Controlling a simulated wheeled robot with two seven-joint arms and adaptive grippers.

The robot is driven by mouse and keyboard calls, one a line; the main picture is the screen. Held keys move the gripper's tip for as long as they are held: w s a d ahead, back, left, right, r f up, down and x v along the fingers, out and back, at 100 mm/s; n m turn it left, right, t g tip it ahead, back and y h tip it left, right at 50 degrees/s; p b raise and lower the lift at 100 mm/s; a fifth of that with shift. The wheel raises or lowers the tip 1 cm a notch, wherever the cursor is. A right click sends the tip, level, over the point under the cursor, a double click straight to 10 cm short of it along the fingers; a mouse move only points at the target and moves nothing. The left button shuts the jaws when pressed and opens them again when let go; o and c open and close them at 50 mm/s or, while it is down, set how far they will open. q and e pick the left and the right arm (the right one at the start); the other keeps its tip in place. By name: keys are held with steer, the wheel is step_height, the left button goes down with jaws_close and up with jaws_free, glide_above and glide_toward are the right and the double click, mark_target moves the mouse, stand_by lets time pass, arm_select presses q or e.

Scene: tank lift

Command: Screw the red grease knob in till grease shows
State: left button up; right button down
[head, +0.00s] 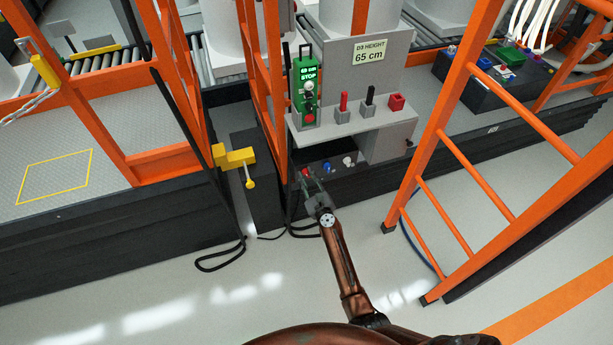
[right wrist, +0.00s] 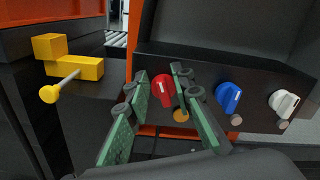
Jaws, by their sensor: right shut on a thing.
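The red knob (right wrist: 163,91) sits on the dark panel in the right wrist view, between the two green-padded fingers of my right gripper (right wrist: 160,78). The fingers are closed on its sides. A white mark shows on its face. In the head view my right gripper (head: 310,183) reaches the red knob (head: 305,172) under the grey shelf. My left gripper is not in view.
A blue knob (right wrist: 229,97) and a white knob (right wrist: 283,103) are to the right of the red one. A yellow clamp-like part (right wrist: 70,67) with a handle is at the left. An orange ladder (head: 450,160) stands at the right.

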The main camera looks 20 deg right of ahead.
steer(key=shift+s+f, duration=0.1)
steer(key=shift+f, duration=0.05)
steer(key=c, duration=2)
jaws_free()
steer(key=shift+c, duration=0.2)
